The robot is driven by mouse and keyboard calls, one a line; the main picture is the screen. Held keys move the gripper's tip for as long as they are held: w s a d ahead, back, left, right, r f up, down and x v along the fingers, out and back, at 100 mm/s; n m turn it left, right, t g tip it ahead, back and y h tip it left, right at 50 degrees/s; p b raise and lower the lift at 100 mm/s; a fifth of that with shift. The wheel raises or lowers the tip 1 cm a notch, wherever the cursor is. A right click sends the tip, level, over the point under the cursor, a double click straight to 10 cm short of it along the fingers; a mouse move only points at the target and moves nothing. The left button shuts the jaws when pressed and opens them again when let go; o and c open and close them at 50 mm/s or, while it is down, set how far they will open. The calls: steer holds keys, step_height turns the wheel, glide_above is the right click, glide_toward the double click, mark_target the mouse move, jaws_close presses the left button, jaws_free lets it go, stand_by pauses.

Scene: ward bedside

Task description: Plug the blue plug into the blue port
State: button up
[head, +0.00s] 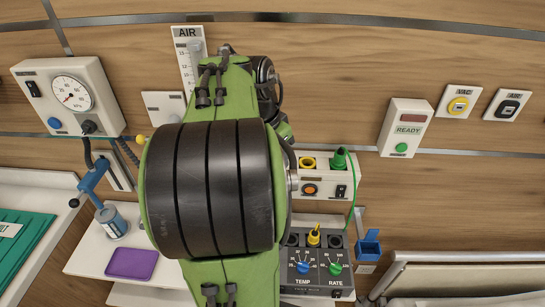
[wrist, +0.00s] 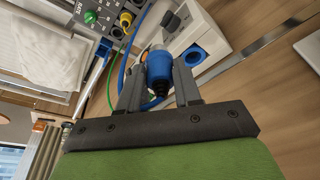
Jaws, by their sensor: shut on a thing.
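In the wrist view my gripper (wrist: 160,74) is shut on the blue plug (wrist: 159,68), which sits between its two fingers. The blue port (wrist: 194,56) shows as a blue ring on a white box, just right of the plug and apart from it. A blue cable (wrist: 122,62) curves left of the fingers. In the head view my arm fills the middle and hides the gripper, the plug and the blue port. The white socket box (head: 342,164) shows there right of my arm.
The socket box carries a yellow port (head: 308,163) and a green plug (head: 339,160) with a green cable. Below stands a device with TEMP and RATE knobs (head: 303,267) and a yellow plug (head: 314,237). A blue holder (head: 369,246) is at its right. A READY box (head: 404,128) hangs farther right.

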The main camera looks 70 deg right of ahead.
steer(key=d, duration=0.2)
steer(key=w+d+f, duration=0.1)
steer(key=d, duration=0.2)
steer(key=w+d+p, duration=0.1)
steer(key=d, duration=0.2)
steer(key=shift+f, duration=0.65)
steer(key=shift+s+f+b, duration=0.1)
steer(key=shift+b, duration=0.25)
steer(key=shift+a+f, duration=0.15)
steer(key=shift+f+b, duration=0.15)
steer(key=shift+b, duration=0.25)
stand_by(0.8)
steer(key=shift+f+b, duration=0.6)
steer(key=shift+f, duration=0.05)
stand_by(0.6)
steer(key=shift+f+b, duration=0.35)
steer(key=shift+f, duration=0.15)
stand_by(0.7)
